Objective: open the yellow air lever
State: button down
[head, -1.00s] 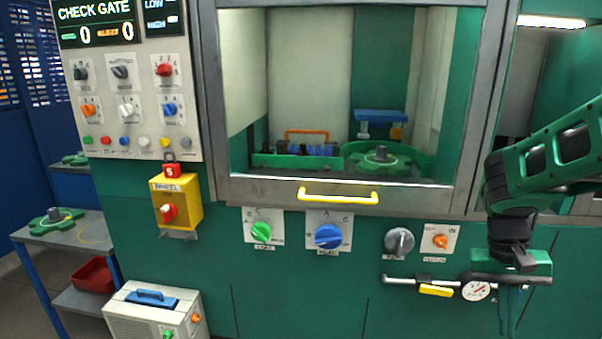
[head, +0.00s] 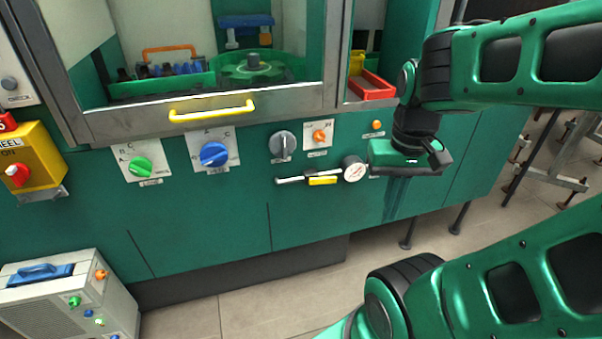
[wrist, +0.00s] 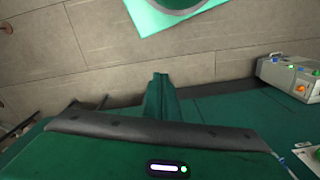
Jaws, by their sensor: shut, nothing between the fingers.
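The yellow air lever (head: 322,181) sits on a short silver pipe (head: 290,180) low on the green machine front. It lies along the pipe, just left of a round white gauge (head: 354,168). My gripper (head: 391,214) is to the right of the gauge, in front of the green panel, with its fingers pointing down. It is shut and empty, apart from the lever. In the wrist view the closed green fingers (wrist: 160,80) show against the floor and panel; the lever is not seen there.
Above the pipe are a grey knob (head: 283,146), an orange knob (head: 319,136), a blue knob (head: 214,154) and a green knob (head: 140,166). A yellow door handle (head: 211,110) sticks out above. A white box (head: 70,298) stands lower left. Floor in front is clear.

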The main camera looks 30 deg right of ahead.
aim_at(315, 181)
jog(key=u, duration=0.1)
jog(key=k, duration=1.65)
jog(key=z, duration=0.3)
jog(key=i, duration=1)
